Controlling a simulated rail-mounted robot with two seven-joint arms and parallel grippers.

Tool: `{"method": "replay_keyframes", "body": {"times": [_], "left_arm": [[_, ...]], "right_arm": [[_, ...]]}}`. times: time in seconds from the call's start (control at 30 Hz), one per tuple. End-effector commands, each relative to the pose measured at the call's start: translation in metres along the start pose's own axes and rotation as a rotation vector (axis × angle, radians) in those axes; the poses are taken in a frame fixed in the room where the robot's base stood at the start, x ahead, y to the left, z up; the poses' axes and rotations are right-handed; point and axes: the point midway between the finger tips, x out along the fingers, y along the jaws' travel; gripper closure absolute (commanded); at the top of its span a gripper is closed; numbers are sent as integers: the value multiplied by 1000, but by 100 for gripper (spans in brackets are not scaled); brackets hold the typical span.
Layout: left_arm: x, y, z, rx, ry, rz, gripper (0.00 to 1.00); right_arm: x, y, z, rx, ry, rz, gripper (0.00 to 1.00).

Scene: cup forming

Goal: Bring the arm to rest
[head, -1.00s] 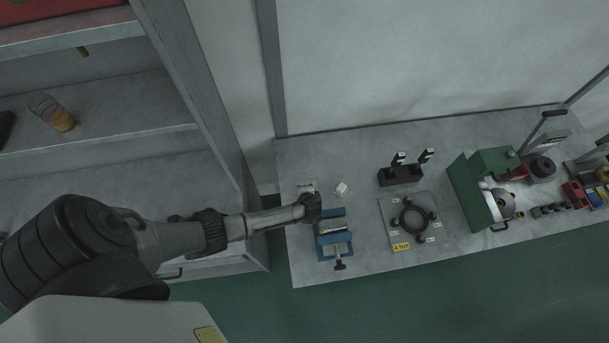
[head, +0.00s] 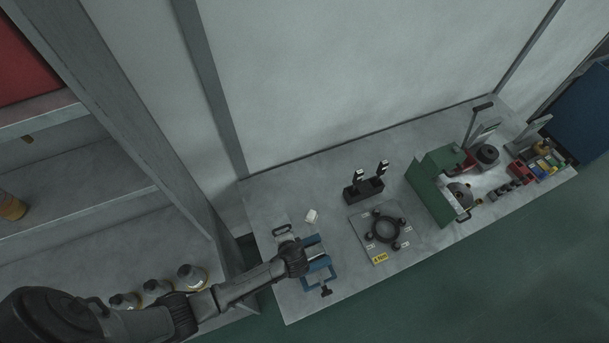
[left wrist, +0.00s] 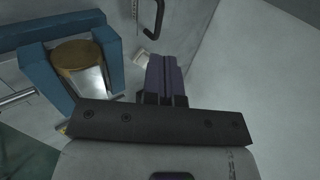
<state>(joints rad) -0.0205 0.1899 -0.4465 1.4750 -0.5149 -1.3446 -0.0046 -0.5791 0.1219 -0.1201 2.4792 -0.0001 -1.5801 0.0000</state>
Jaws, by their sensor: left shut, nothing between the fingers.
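My left arm comes in from the lower left in the head view, and its gripper (head: 302,258) is over the left end of the workbench, by the blue vise (head: 320,270). In the left wrist view the gripper fingers (left wrist: 166,78) are together with nothing between them. The blue vise (left wrist: 112,62) stands to their left there, with a brass-topped metallic cylinder (left wrist: 82,62) between its jaws. The gripper looks apart from the vise. My right gripper is not in view.
A small white block (head: 311,216) lies behind the vise. A plate with a black ring (head: 385,229), a black stand (head: 363,191) and a green machine (head: 433,187) stand further right. A shelf with several bottles (head: 191,277) is at left.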

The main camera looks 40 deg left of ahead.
Motion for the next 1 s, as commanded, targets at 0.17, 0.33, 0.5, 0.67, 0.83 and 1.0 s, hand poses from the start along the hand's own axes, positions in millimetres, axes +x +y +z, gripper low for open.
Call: {"method": "replay_keyframes", "body": {"times": [0.17, 0.33, 0.5, 0.67, 0.83, 1.0], "left_arm": [[-2, 1, 0, 0, -1, 0, 100], [-1, 3, 5, -4, -29, 14, 100], [-39, -5, -13, -96, 17, 126, 100], [-109, -45, -38, -254, 171, 254, 100], [-183, -70, -16, -387, 315, 396, 100], [-232, -79, 37, -482, 383, 478, 100]], "right_arm": [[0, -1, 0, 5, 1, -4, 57], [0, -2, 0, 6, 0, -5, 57], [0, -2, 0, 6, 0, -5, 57], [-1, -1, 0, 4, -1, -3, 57], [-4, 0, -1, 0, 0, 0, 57], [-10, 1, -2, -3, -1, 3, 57]]}}
